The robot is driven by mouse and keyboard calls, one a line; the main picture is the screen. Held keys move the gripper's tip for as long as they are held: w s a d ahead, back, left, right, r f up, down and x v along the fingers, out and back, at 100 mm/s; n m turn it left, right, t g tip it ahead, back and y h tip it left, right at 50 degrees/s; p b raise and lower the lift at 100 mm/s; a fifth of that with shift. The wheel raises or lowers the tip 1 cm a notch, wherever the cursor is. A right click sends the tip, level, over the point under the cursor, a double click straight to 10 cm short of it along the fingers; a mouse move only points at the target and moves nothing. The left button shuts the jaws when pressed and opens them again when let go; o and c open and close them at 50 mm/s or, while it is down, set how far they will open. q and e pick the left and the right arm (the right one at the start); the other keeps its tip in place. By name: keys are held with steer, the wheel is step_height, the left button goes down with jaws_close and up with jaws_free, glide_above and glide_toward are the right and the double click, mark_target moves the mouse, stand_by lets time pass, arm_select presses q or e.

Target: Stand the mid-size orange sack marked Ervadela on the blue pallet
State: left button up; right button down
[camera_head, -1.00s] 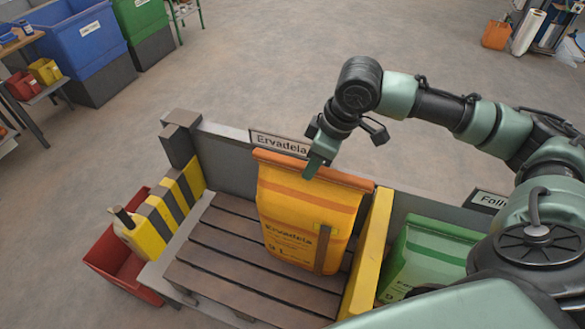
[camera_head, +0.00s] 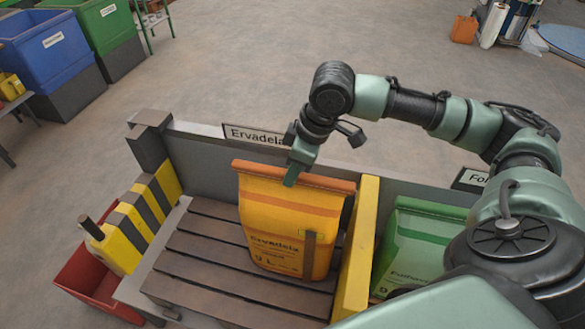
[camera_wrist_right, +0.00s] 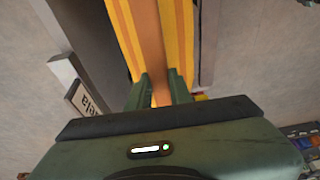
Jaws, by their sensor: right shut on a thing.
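The orange sack marked Ervadela (camera_head: 285,225) stands upright on brown wooden slats (camera_head: 200,255) in the left bay of a grey rack. My right gripper (camera_head: 291,180) is at its folded top edge. In the right wrist view the two fingers (camera_wrist_right: 159,90) are shut on the top fold of the sack (camera_wrist_right: 150,40). The sack's lower part rests on or just over the slats; I cannot tell which. My left gripper is not in view. No blue pallet shows.
A yellow divider (camera_head: 357,250) separates the sack from a green sack (camera_head: 420,245) at right. A striped yellow-black barrier (camera_head: 137,220) and a red bin (camera_head: 95,285) are at left. Blue (camera_head: 50,48) and green (camera_head: 100,35) bins stand at the back left.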

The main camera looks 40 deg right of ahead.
steer(key=shift+w+f, duration=0.1)
steer(key=shift+f, duration=0.25)
steer(key=c, duration=1.2)
jaws_free()
steer(key=shift+s+f, duration=0.15)
steer(key=shift+s, duration=0.05)
steer(key=v, duration=0.8)
steer(key=shift+w+b, duration=0.1)
steer(key=shift+b, duration=0.2)
